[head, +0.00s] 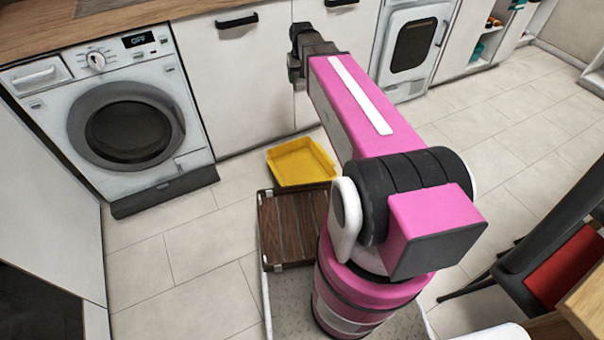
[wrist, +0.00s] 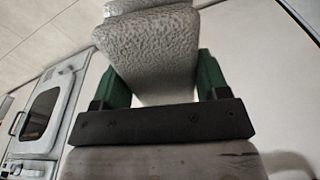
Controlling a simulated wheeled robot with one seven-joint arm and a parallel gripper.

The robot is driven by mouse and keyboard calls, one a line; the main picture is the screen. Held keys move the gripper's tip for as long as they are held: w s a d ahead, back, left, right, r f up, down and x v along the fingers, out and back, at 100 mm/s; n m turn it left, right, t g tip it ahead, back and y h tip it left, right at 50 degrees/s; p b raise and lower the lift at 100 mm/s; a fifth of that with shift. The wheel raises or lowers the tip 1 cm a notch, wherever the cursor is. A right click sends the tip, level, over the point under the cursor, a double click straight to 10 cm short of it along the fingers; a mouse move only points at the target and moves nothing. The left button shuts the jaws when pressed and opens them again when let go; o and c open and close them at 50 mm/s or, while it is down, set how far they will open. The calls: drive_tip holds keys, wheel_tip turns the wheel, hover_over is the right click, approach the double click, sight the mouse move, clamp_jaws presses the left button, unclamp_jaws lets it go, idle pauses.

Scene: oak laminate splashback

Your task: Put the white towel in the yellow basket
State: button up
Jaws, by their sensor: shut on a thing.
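The white towel (wrist: 150,60) fills the upper middle of the wrist view, a folded, rough-textured cloth. My gripper (wrist: 165,90) is shut on it, with a green finger on each side of the cloth. The yellow basket (head: 301,162) stands on the tiled floor in front of the cabinets, below my gripper. It looks empty, and my arm covers part of its right side.
A slatted dark wood piece (head: 292,228) lies just in front of the basket. A washing machine (head: 118,110) is at left, and another appliance (head: 412,45) stands behind at right. A chair with a red seat (head: 555,290) is at lower right. The floor (head: 490,150) at right is clear.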

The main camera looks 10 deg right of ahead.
drive_tip(key=w+a+f+n, duration=0.1)
drive_tip(key=w+a+f, duration=0.1)
drive_tip(key=f, duration=1)
drive_tip(key=w+a+f, duration=0.3)
drive_tip(key=f, duration=0.9)
drive_tip(key=n, duration=0.2)
hover_over(305, 171)
wheel_tip(305, 171, down, 31)
drive_tip(key=shift+s+d+f, duration=0.1)
drive_tip(key=shift+s+d, duration=0.05)
drive_tip(key=shift+f, duration=1.95)
drive_tip(key=shift+f, duration=0.2)
drive_tip(key=o, duration=0.9)
drive_tip(key=shift+r, duration=0.1)
